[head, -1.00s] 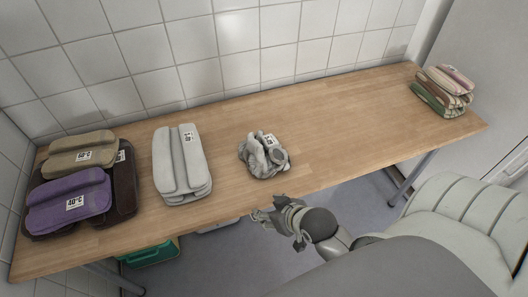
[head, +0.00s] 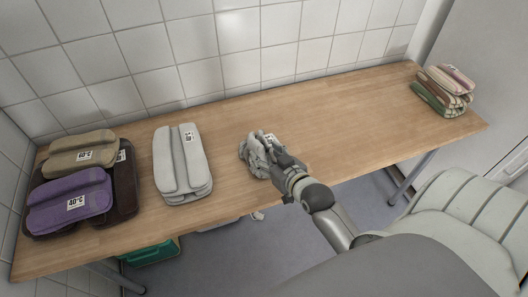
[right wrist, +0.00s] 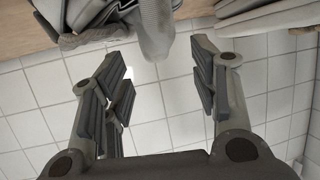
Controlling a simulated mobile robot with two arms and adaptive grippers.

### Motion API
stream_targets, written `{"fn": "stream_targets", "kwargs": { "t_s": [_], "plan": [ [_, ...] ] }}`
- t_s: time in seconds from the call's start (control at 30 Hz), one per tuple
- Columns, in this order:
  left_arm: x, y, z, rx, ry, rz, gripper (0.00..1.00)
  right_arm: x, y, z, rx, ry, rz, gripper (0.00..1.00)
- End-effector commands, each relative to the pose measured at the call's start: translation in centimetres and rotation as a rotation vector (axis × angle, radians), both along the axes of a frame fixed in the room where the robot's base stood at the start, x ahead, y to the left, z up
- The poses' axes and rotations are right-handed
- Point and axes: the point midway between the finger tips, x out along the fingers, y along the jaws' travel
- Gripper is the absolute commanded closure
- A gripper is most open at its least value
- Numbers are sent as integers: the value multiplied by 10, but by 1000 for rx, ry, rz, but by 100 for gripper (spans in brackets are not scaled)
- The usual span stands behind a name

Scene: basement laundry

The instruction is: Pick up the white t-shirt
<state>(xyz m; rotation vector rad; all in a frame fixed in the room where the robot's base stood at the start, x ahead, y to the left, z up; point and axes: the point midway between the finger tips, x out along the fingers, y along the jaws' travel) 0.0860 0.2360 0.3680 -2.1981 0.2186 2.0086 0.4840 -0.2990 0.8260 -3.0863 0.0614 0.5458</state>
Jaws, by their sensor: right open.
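A crumpled whitish-grey cloth with a small label, which looks like the white t-shirt (head: 254,152), lies in a heap near the middle of the wooden table. My right gripper (head: 280,160) is at the heap's right front side in the head view and covers part of it. In the right wrist view the right gripper (right wrist: 157,58) has its fingers spread wide, with nothing held between them. The t-shirt (right wrist: 155,25) hangs into the top middle of that view, between and beyond the fingertips. I cannot tell whether they touch. My left gripper is not in view.
A folded light-grey stack (head: 182,172) lies left of the t-shirt. Purple (head: 68,202) and beige (head: 80,152) folded piles lie at the far left, and a striped pile (head: 443,90) at the far right. The table (head: 350,125) is bare right of the t-shirt.

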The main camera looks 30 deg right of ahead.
Motion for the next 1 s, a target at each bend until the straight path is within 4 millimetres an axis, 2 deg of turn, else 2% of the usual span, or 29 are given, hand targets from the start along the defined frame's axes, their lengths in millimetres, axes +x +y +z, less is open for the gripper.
{"fn": "stream_targets", "kwargs": {
  "t_s": [0.33,0.67,1.0],
  "plan": [
    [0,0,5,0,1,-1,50,42,-4,-13,1,-1,0,45],
    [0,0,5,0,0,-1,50,48,-4,-16,0,0,0,45],
    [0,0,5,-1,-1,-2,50,47,-4,-16,0,1,0,88]
  ]
}}
